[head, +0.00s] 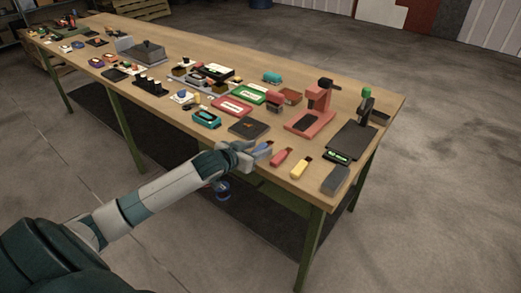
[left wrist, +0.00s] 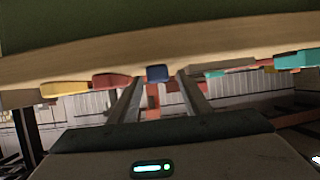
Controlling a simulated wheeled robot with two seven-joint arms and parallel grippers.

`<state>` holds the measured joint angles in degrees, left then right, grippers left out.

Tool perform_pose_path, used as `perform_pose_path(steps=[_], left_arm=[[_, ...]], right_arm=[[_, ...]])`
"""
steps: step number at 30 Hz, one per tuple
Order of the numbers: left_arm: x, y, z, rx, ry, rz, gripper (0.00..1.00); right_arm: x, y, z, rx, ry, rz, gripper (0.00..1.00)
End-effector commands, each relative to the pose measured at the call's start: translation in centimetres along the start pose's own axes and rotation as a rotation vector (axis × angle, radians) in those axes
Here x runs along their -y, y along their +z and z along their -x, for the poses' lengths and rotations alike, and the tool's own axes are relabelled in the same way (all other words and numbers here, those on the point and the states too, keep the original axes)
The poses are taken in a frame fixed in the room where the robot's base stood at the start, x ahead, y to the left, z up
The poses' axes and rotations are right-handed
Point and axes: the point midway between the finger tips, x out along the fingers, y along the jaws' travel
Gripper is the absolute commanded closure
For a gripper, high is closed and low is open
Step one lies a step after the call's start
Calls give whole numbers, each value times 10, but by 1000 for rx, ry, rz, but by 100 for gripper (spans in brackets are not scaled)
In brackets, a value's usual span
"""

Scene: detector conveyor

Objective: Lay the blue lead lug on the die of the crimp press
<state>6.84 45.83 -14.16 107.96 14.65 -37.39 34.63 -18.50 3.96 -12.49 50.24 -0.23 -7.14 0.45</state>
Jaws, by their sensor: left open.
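The blue lead lug (head: 265,145) lies near the front edge of the workbench, left of a red lug (head: 282,158) and a yellow lug (head: 300,169). My left gripper (head: 256,153) is open at the table's front edge, close to the blue lug and partly covering it. In the left wrist view, which is upside down, the blue lug (left wrist: 157,74) shows ahead between the two open fingers (left wrist: 160,98); contact cannot be told. A red press (head: 318,102) with a dark plate on its base stands behind the lugs; it looks like the crimp press. My right gripper is not in view.
A second press with a green knob (head: 367,93) stands at the right on a black plate (head: 352,140). A grey block (head: 335,180) lies at the front right corner. A dark square pad (head: 249,127) and a teal device (head: 206,119) lie left of the lugs.

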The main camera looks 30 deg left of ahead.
Motion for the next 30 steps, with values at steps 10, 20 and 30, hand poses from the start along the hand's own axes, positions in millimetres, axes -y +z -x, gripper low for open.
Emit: perform_pose_path(steps=[10,20,30], left_arm=[[0,0,0,0,0,0,100],[0,-2,1,-1,0,0,100],[0,-33,13,-5,0,-2,100]], right_arm=[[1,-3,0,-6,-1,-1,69],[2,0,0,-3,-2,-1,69],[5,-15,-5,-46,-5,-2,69]])
